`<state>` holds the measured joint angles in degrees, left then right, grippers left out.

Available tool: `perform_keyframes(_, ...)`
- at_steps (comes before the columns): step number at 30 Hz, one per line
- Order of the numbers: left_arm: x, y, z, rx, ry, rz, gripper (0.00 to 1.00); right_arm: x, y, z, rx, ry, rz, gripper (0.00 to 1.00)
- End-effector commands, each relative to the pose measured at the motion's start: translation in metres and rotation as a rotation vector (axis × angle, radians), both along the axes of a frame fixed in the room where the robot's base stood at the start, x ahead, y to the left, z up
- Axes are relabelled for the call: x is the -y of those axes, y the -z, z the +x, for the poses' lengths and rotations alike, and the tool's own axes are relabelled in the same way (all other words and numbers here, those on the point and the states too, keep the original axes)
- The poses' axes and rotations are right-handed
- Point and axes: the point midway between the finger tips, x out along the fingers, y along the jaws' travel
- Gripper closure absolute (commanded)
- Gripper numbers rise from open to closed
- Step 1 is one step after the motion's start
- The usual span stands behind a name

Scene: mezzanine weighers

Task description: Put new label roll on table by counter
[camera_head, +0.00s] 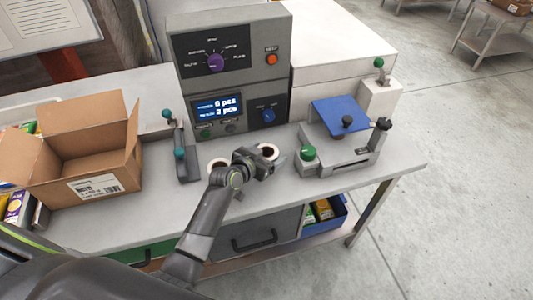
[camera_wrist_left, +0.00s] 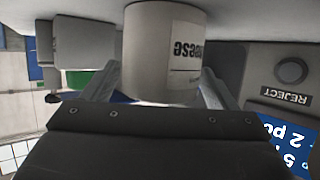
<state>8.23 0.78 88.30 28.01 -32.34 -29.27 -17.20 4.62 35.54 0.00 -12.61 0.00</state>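A white label roll (camera_head: 270,150) with a dark core stands on the grey table (camera_head: 405,172) in front of the grey counter unit (camera_head: 236,70). My left gripper (camera_head: 255,162) is right beside this roll. In the left wrist view the roll (camera_wrist_left: 160,45) sits between the two fingers (camera_wrist_left: 162,85), with printed text ending in "eese" on its side. The fingertips are close to both edges of the roll; I cannot tell whether they press on it. A second white roll (camera_head: 217,164) stands just left of the gripper. My right gripper is out of view.
An open cardboard box (camera_head: 92,150) stands at the left. A small device with teal knobs (camera_head: 180,150) is between it and the rolls. A machine with a blue plate (camera_head: 340,113) stands at the right. A blue bin (camera_head: 325,215) is under the table. The right table corner is bare.

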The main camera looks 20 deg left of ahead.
Motion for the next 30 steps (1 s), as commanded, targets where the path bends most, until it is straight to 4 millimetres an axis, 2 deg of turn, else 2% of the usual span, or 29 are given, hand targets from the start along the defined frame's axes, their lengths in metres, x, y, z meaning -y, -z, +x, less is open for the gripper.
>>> perform_keyframes(14, -0.001, -0.005, -0.004, 0.0, -0.001, 0.0, 0.15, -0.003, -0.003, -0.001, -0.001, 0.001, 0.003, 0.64)
perform_keyframes(30, -0.024, -0.035, -0.076, 0.0, -0.001, 0.001, 0.15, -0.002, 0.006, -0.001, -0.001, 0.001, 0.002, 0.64)
